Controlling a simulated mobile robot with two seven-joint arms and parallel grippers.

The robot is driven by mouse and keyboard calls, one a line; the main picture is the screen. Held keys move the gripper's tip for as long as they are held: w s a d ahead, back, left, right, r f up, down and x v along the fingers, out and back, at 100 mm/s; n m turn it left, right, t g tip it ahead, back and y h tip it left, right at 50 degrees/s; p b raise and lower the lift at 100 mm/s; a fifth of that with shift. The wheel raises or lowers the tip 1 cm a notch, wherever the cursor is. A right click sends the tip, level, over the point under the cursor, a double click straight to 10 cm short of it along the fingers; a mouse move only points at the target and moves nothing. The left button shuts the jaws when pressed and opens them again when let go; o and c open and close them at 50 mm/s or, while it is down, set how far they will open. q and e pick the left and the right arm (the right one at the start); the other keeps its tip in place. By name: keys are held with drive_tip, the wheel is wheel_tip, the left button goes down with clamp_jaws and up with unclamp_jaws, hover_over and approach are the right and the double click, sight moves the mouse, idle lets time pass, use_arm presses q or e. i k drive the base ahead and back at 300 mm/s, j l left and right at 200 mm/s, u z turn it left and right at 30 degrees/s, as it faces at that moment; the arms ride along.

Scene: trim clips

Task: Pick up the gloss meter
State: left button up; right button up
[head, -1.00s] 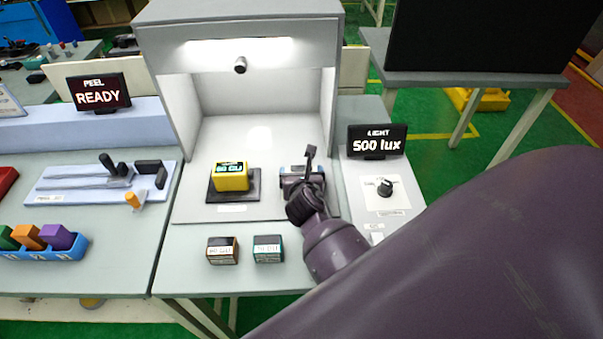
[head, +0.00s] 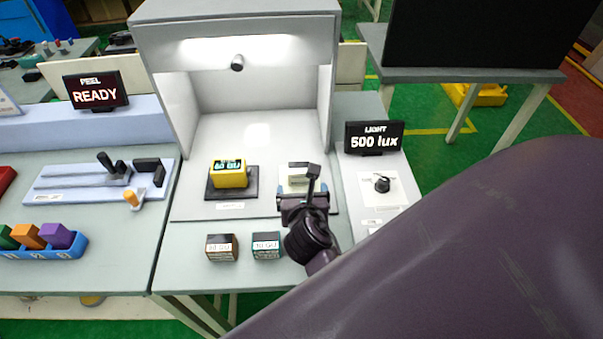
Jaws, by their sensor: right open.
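The gloss meter appears to be the yellow box (head: 229,174) with a small lit display. It sits on a dark pad (head: 248,193) on the floor of the lit booth. My right gripper (head: 302,192) is right of it, apart from it, over the booth's front right part. Its jaws are open, and I see nothing held between them. The gripper and its wrist partly hide a light plate (head: 294,186) carrying a small dark-topped item (head: 297,170). My left gripper is not in view.
Two small labelled blocks, one brown (head: 222,248) and one teal (head: 266,246), stand in front of the booth. The booth's side walls (head: 176,110) and roof (head: 235,12) enclose the meter. A knob panel (head: 372,195) and a "500 lux" display (head: 374,137) are at right.

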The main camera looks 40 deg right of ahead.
sight(229, 172)
drive_tip(key=k+j, duration=0.8)
drive_tip(key=k, duration=0.05)
